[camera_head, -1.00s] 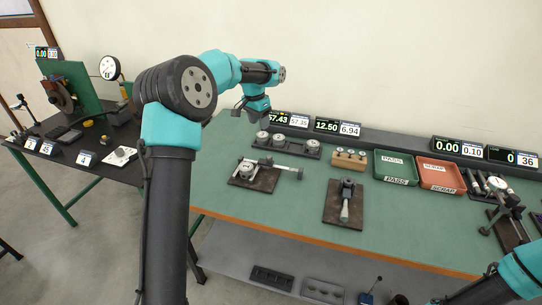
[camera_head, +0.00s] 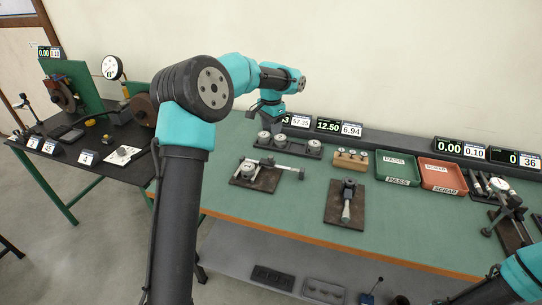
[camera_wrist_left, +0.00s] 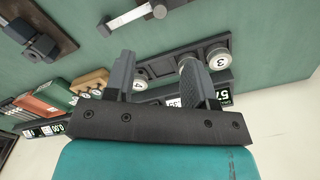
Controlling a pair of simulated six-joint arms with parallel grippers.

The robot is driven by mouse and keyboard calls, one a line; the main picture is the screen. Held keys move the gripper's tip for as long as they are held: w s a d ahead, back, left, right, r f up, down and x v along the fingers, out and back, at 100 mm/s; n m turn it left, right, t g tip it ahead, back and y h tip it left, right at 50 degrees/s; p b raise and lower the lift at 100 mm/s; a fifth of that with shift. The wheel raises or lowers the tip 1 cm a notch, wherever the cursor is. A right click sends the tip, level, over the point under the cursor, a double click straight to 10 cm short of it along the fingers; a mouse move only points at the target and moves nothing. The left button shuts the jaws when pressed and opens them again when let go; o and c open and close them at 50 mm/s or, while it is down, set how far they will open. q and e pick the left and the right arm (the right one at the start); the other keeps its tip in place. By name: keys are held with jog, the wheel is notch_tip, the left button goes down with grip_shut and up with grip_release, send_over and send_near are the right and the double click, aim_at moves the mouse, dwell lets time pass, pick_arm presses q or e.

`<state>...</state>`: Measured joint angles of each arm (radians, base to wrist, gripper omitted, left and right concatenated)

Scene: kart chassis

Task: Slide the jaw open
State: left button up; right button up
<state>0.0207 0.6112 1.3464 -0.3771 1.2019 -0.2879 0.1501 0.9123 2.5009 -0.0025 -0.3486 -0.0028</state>
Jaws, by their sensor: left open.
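The caliper-like fixture with a sliding jaw (camera_head: 266,164) lies on a brown base plate (camera_head: 264,184) at the bench's left, with a round part at its left end. Its bar also shows at the top of the left wrist view (camera_wrist_left: 138,14). I cannot tell how far its jaw is open. My left gripper (camera_head: 268,111) is behind the fixture, above the back of the bench, apart from it. In the left wrist view its two fingers (camera_wrist_left: 158,80) are spread with nothing held between them. My right arm shows at the lower right; its gripper is out of view.
A dark tray (camera_head: 312,151) with round numbered parts lies behind the fixture. A second fixture (camera_head: 345,215) stands to the right. A wooden block (camera_head: 351,165), a green PASS tray (camera_head: 398,180) and a red SCRAP tray (camera_head: 441,190) are farther right. Displays line the back.

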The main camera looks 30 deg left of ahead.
aim_at(271, 156)
pick_arm(q)
notch_tip(271, 156, down, 14)
jog(key=shift+r, duration=0.25)
dwell(0.3)
grip_shut()
dwell(0.4)
